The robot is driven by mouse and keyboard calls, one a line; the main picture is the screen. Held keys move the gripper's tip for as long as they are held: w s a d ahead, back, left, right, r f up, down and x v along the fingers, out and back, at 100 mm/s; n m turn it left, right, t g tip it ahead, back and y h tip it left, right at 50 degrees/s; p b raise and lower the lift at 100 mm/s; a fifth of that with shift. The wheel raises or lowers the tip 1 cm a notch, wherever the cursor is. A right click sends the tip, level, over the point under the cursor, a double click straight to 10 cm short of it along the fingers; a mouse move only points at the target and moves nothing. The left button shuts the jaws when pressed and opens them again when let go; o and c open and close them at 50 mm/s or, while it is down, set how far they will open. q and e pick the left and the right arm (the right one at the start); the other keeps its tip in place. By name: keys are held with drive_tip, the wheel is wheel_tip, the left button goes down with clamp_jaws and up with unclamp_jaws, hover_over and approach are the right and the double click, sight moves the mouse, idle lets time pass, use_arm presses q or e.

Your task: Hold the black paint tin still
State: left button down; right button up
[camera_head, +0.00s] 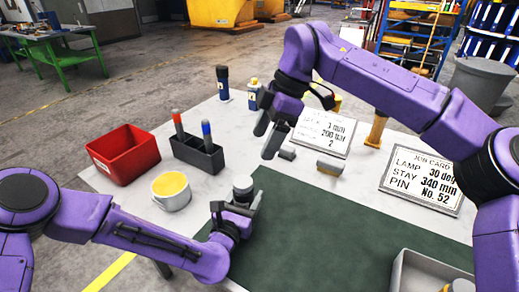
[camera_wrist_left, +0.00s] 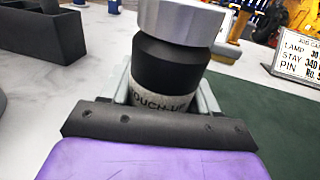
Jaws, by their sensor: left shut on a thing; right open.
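The black paint tin (camera_wrist_left: 168,70) stands in my left gripper in the left wrist view, with a silver cap and a pale label reading "TOUCH-UP". In the head view its grey cap (camera_head: 243,186) shows above the fingers, at the left edge of the green mat. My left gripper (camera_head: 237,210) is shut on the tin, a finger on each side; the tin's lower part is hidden. My right gripper (camera_head: 268,136) is open and empty, above the table behind the tin, fingers pointing down.
Left of the tin are a white pot of yellow paint (camera_head: 171,190), a black holder (camera_head: 197,155) with two markers, and a red bin (camera_head: 124,153). Behind and right are job cards (camera_head: 422,182) and small blocks (camera_head: 330,166). A grey tray (camera_head: 402,272) sits front right. The green mat (camera_head: 320,235) is mostly clear.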

use_arm(q)
drive_tip(key=shift+f, duration=0.15)
drive_tip(key=shift+c, duration=1.9)
unclamp_jaws()
drive_tip(key=shift+o, duration=1)
drive_tip(key=b+v, duration=0.3)
drive_tip(key=v, duration=0.7)
drive_tip(key=shift+w, duration=0.1)
drive_tip(key=shift+s+a, duration=0.15)
drive_tip(key=shift+s, duration=0.15)
